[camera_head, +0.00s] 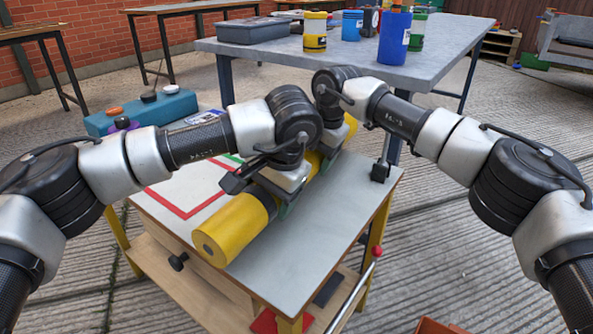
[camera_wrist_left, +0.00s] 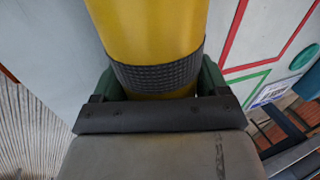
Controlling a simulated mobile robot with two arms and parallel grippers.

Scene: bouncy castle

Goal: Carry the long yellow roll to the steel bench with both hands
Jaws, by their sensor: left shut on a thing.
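The long yellow roll (camera_head: 232,232) lies diagonally over the grey top of a small work table, its near end towards me and its far end (camera_head: 350,124) partly hidden by my arms. My left gripper (camera_head: 282,196) is shut on the roll. In the left wrist view its green fingers (camera_wrist_left: 158,82) sit on both sides of a black textured band (camera_wrist_left: 158,74) around the yellow roll (camera_wrist_left: 150,28). My right gripper (camera_head: 329,142) is at the far part of the roll, mostly hidden; its jaws do not show clearly. The grey steel bench (camera_head: 440,66) stands behind.
The bench carries a grey tray (camera_head: 252,30), a yellow can (camera_head: 315,34) and a blue can (camera_head: 394,38) near its front edge. The small table (camera_head: 335,215) has red and green outlines on top. A teal box (camera_head: 150,110) stands behind it on the left.

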